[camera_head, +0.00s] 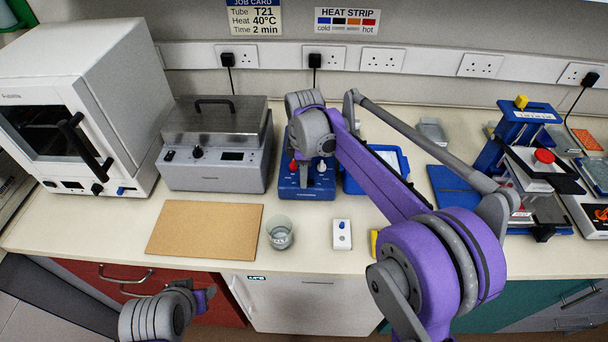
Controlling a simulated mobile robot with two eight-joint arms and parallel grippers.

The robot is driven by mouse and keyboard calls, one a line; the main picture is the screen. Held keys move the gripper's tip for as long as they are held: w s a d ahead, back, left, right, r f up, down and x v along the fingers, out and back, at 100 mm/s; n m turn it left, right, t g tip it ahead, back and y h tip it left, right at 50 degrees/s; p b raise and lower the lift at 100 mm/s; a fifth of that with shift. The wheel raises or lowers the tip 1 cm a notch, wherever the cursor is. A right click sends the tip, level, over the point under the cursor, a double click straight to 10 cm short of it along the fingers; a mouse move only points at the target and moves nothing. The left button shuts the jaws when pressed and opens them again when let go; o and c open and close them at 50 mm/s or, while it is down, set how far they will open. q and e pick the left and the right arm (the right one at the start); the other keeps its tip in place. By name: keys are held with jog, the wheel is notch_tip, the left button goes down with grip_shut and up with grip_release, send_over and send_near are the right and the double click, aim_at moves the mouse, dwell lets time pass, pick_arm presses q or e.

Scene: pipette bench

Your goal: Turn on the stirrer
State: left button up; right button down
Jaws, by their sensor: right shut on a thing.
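My right arm reaches over the bench, and its gripper (308,162) is down at a blue stand (306,192) at the back middle. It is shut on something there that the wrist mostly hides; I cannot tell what. A red part and a white-topped piece show beside the gripper on the stand. I cannot identify the stirrer with certainty. A small white box with a blue button (342,235) lies near the front edge, apart from the gripper. My left gripper (205,299) is low at the bottom left, in front of the bench, and its fingers are not clear.
A glass beaker (280,233) stands beside a brown board (204,231). A lidded grey bath (216,165) and a white oven (80,110) stand at the left. A blue tray (358,187) is right of the stand. A blue press-like device (525,130) is at the right.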

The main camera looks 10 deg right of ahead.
jog(key=shift+d+y, duration=0.25)
jog(key=shift+y, duration=0.35)
jog(key=shift+s+d+t+y+b, duration=0.15)
jog(key=shift+t+y+b, duration=0.2)
jog(key=shift+y, duration=0.55)
jog(key=c, duration=0.7)
grip_release()
jog(key=shift+r, duration=0.1)
jog(key=v, duration=1)
jog(key=shift+r+p, duration=0.3)
jog(key=shift+r, duration=0.1)
